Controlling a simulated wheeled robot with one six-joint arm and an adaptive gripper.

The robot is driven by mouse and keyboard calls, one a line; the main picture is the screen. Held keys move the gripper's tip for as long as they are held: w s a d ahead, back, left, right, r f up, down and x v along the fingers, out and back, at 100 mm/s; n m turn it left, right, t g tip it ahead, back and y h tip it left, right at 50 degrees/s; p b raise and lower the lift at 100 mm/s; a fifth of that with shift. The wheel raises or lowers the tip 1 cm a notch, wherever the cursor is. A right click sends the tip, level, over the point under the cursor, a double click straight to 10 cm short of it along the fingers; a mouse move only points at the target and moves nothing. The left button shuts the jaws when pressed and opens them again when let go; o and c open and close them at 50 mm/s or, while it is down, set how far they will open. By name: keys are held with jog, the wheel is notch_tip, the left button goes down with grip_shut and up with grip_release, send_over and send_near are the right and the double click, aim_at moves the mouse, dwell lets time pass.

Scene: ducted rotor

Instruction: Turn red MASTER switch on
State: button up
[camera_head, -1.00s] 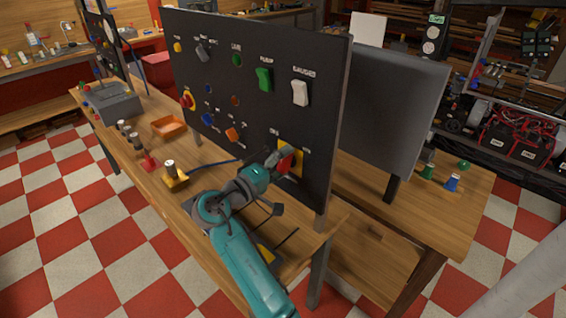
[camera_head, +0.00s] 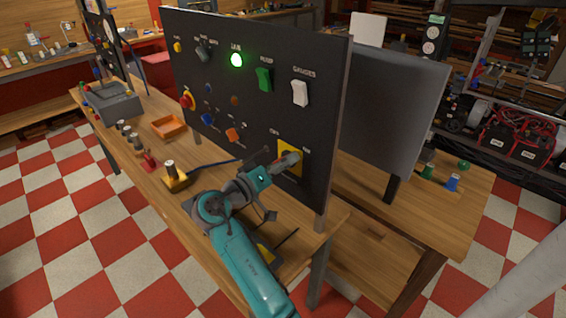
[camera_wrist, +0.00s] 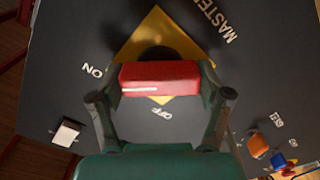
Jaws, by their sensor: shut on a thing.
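The red MASTER switch handle (camera_wrist: 160,76) lies across the middle of the wrist view, on a yellow plate (camera_wrist: 182,42) on the black panel. My gripper (camera_wrist: 160,80) is shut on the handle, one finger at each side. A white mark on the handle lies toward its left end, the side of the ON label (camera_wrist: 92,70). The OFF label (camera_wrist: 162,112) is below the handle. In the head view my gripper (camera_head: 288,159) is at the yellow plate (camera_head: 297,152) and hides most of the handle.
The black panel (camera_head: 215,85) also carries a green PUMP rocker (camera_head: 264,79), a white GAUGES rocker (camera_head: 300,93) and a red knob (camera_head: 187,99).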

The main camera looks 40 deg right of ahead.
jog(key=shift+f, duration=0.1)
jog(key=o, duration=1.1)
jog(key=a, duration=1.2)
jog(key=shift+s, duration=0.2)
